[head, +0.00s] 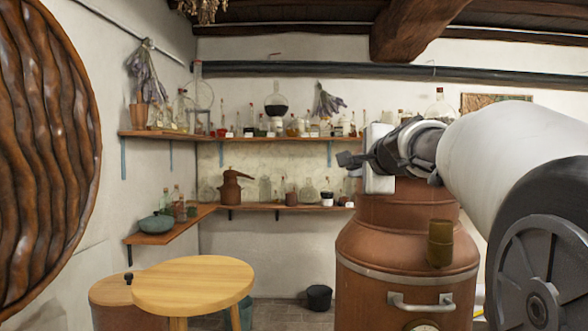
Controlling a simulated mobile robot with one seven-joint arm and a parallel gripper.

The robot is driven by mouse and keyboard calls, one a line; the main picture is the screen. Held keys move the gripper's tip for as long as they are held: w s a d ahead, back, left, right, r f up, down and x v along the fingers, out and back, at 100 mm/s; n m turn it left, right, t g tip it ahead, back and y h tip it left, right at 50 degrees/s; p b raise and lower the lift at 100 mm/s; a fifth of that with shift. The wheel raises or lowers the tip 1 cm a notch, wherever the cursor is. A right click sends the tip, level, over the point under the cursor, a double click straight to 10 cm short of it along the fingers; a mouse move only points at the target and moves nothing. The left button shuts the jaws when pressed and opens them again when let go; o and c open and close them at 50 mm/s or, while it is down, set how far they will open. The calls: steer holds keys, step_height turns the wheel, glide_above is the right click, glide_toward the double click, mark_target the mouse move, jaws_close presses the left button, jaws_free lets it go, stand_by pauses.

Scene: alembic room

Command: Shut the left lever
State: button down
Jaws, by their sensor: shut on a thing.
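The copper still (400,240) stands at the right, with a pale band, a silvery handle (419,302) and a small brownish-green cylinder on its front. My arm reaches in from the right, above the still. My gripper (348,160) is at the still's upper left, its dark fingers pointing left. It is shut on what seems to be the left lever, but the lever is small and mostly hidden by the fingers and the white hand. I cannot tell the lever's angle. No other lever is clearly visible; my arm covers the still's top right.
A round wooden table (193,285) stands at the lower left beside a lidded drum. Wall shelves (230,138) hold several bottles and jars behind. A dark bucket (319,297) sits on the floor. Floor between table and still looks mostly free.

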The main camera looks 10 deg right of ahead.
steer(key=shift+s+f+n+y+b, duration=0.1)
steer(key=shift+f+n+y+b, duration=0.15)
steer(key=shift+b, duration=0.4)
steer(key=shift+n+y+b, duration=0.35)
steer(key=shift+y+b, duration=0.1)
steer(key=shift+b, duration=0.1)
steer(key=shift+s+n+y+b, duration=0.25)
steer(key=shift+n+y+b, duration=0.35)
steer(key=shift+y+b, duration=0.35)
steer(key=n+y, duration=0.1)
steer(key=y, duration=0.1)
steer(key=n+g+y+p, duration=0.1)
steer(key=shift+s+r+n+y, duration=0.25)
steer(key=shift+s+r+n, duration=0.05)
steer(key=shift+s+r, duration=0.1)
steer(key=n+g+y+p, duration=0.2)
steer(key=p, duration=0.1)
steer(key=s+n+g+y+p, duration=0.1)
steer(key=n+g+y+p, duration=0.1)
steer(key=p, duration=0.2)
steer(key=s+n+g+y+p, duration=0.1)
steer(key=n+g+y+p, duration=0.1)
steer(key=y+p, duration=0.1)
steer(key=shift+d+n+p, duration=0.15)
steer(key=shift+n+p, duration=0.25)
steer(key=shift+s+f, duration=0.1)
